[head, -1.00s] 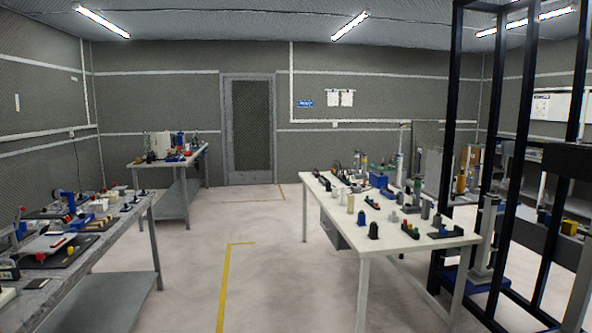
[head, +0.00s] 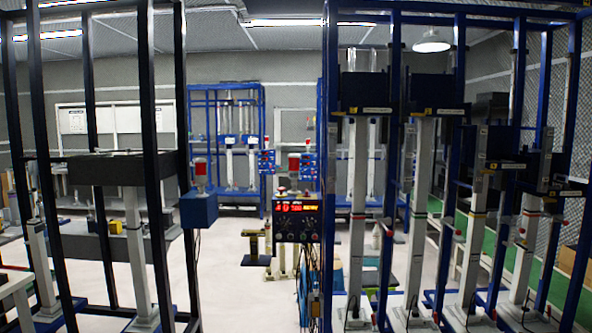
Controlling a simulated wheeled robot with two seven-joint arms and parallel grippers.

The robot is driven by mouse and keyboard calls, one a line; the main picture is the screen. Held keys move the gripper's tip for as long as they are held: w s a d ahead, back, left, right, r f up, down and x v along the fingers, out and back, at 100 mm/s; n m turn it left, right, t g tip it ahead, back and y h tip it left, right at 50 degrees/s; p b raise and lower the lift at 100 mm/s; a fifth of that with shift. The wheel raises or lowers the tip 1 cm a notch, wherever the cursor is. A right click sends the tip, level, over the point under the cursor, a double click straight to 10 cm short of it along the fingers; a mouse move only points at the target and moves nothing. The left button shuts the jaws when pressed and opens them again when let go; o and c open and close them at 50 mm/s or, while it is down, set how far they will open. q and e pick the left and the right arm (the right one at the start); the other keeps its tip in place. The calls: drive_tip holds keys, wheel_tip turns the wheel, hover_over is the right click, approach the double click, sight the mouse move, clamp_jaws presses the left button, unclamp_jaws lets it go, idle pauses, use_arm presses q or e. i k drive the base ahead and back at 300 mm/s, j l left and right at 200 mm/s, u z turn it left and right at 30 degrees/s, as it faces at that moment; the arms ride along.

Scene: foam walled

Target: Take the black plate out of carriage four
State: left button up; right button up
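Neither gripper is in the head view. A blue-framed rig on the right holds several pale upright columns with dark blocks on them. One dark block (head: 362,93) and a second dark block (head: 430,91) sit high, with small labels below them. Another dark block (head: 503,143) sits lower, further right. I cannot tell which of these is carriage four. I cannot pick out a separate black plate.
A black-framed rig (head: 151,130) stands on the left. A control box with a red display (head: 297,220) hangs at the blue rig's left post. A blue box with a red lamp (head: 199,209) is beside the black rig. Pale floor (head: 235,290) is clear between the rigs.

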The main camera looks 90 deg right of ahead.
sight(554, 183)
drive_tip(key=z, duration=4.25)
drive_tip(key=i+l, duration=0.1)
drive_tip(key=i+z, duration=0.05)
drive_tip(key=i, duration=0.05)
